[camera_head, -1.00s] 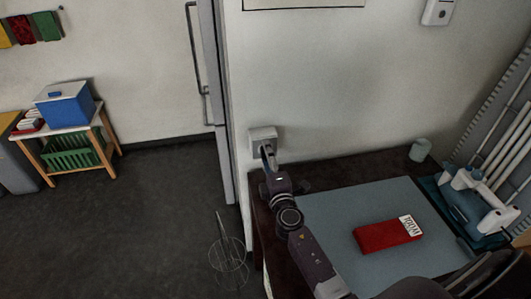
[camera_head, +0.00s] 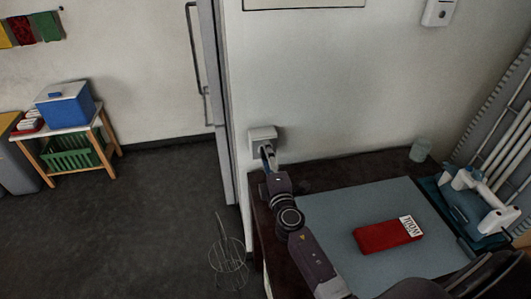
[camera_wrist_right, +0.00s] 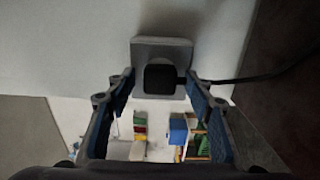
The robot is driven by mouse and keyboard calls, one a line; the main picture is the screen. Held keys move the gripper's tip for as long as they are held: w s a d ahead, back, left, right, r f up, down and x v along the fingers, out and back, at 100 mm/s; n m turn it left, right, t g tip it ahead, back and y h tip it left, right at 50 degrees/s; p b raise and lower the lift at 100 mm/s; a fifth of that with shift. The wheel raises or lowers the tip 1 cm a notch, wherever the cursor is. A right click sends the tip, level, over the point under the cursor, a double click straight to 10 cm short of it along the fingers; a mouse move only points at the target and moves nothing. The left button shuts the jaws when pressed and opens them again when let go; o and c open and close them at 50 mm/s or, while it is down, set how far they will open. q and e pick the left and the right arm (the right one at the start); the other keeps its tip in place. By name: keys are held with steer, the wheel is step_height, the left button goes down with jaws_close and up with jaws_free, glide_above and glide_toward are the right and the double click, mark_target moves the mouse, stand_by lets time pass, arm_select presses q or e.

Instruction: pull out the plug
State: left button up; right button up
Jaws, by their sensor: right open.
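A black plug (camera_wrist_right: 161,78) sits in a pale wall socket (camera_wrist_right: 150,48) in the right wrist view. Its dark cord (camera_wrist_right: 245,79) leads off to the right. The socket also shows in the head view (camera_head: 262,133), on the wall just above the table's back left corner; there the plug is hidden or too small to make out. My right gripper (camera_head: 268,156) reaches up to the socket. Its blue-padded fingers are open, one on each side of the plug, with a visible gap to it. My left gripper is not in view.
The dark table (camera_head: 330,172) lies below the socket, with a grey mat (camera_head: 330,215) and a red box (camera_head: 387,236) on it. A cup (camera_head: 420,150) and a blue tray (camera_head: 432,190) stand right. A wire stand (camera_head: 229,262) is on the floor.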

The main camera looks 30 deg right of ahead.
steer(key=shift+c, duration=0.4)
jaws_close()
steer(key=shift+v, duration=3)
